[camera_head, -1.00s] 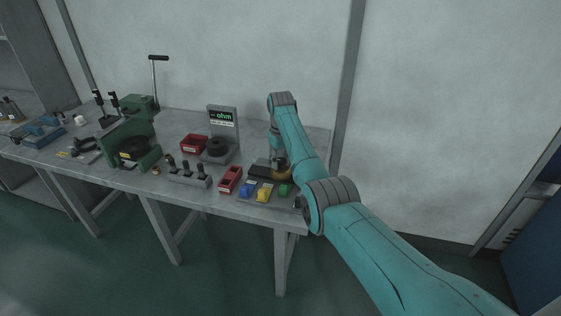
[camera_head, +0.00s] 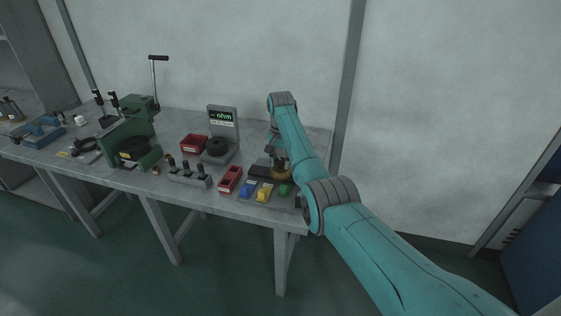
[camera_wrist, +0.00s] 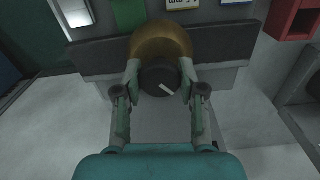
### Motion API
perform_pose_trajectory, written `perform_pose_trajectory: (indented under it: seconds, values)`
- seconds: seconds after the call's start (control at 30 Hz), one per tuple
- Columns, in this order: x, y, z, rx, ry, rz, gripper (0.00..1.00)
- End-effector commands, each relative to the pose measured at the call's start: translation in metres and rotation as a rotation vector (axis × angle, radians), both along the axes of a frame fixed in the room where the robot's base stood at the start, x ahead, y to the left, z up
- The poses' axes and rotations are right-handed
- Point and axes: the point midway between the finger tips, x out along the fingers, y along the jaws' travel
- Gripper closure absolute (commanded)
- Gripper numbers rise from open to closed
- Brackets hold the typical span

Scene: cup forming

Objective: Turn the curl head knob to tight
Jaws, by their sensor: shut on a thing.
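The curl head knob (camera_wrist: 159,77) is a dark round knob with a white pointer line. It sits in front of a brass-coloured round body (camera_wrist: 161,40) on a dark block in the wrist view. My gripper (camera_wrist: 160,85) has one finger on each side of the knob and is shut on it. The pointer line slants in the picture. Any marks around the knob cannot be read. In the head view my gripper (camera_head: 279,160) is at the right end of the bench, over the brass part (camera_head: 283,177), and the knob is hidden.
The grey bench (camera_head: 225,203) holds blue, yellow (camera_head: 264,192) and green (camera_head: 285,190) pieces in front of my gripper.

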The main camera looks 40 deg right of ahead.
Motion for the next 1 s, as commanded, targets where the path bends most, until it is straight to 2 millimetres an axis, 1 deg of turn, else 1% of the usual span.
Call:
perform_pose_trajectory:
  seconds: [0.3,0.6,0.8,1.0]
  values:
    - [0.0004,-0.0002,0.0005,0.0,-0.001,-0.296,0.95]
    - [0.0004,-0.0002,0.0006,0.0,-0.001,-0.535,0.95]
    - [0.0004,-0.0002,0.0006,0.0,-0.002,-0.639,0.95]
    - [0.0004,-0.0003,0.0006,0.0,-0.002,-0.696,0.95]
